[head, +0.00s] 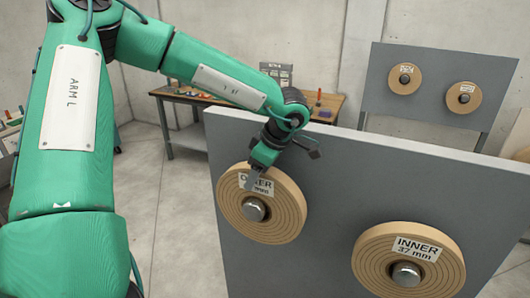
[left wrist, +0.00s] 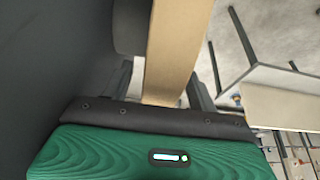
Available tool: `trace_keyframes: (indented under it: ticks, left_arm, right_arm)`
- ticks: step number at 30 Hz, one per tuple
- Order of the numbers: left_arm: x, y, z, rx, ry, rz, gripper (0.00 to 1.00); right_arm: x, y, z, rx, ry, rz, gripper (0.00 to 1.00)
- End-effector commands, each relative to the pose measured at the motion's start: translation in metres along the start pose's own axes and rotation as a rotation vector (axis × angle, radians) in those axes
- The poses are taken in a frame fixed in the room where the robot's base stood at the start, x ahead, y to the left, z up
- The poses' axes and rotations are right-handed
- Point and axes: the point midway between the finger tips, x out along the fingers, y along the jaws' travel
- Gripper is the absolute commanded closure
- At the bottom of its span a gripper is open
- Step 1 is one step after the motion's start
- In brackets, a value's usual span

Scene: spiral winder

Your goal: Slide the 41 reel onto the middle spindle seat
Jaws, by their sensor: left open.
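A tan ringed reel (head: 285,208) hangs on a round metal spindle (head: 254,209) at the left of the near grey board. Its label starts "OUTER", with its number partly hidden by my left gripper (head: 260,170). This gripper reaches down over the reel's upper rim. In the left wrist view, the reel's tan edge (left wrist: 175,40) lies between the spread fingers of my left gripper (left wrist: 162,85); contact is not clear. A second reel, labelled "INNER 37 mm" (head: 415,249), hangs on another spindle (head: 406,273) at lower right. No label reading 41 is legible. My right gripper is out of view.
The near grey board (head: 335,165) carries both large reels, with bare surface between them. A farther grey board (head: 435,70) holds two smaller-looking reels (head: 403,79), (head: 464,97) with unreadable labels. A wooden workbench (head: 195,95) stands behind.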

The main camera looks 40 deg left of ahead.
Motion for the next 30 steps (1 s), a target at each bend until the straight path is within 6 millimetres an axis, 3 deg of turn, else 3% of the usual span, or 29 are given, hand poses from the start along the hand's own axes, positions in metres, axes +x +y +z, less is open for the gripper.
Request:
trace_keyframes:
  ticks: [6,14,23,26,27,30]
  left_arm:
    - [0.0121,-0.0004,0.0002,0.0,0.0,0.0,0.41]
    - [0.0131,-0.0003,0.0003,0.0,0.0,0.0,0.43]
    - [0.0129,-0.0003,0.0002,0.0,0.0,0.0,1.0]
    - [0.0128,-0.0003,0.0002,0.0,0.0,0.0,1.0]
    - [0.0128,-0.0003,0.0002,0.0,0.0,0.0,0.68]
    - [0.0128,-0.0002,0.0002,0.0,0.0,0.0,0.88]
  right_arm:
    - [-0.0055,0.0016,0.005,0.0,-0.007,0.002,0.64]
    - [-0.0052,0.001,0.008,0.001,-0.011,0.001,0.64]
    - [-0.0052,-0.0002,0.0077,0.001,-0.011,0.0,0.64]
    - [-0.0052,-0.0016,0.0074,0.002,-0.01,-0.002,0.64]
    - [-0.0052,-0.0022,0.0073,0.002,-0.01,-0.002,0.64]
    - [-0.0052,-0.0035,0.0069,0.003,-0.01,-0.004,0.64]
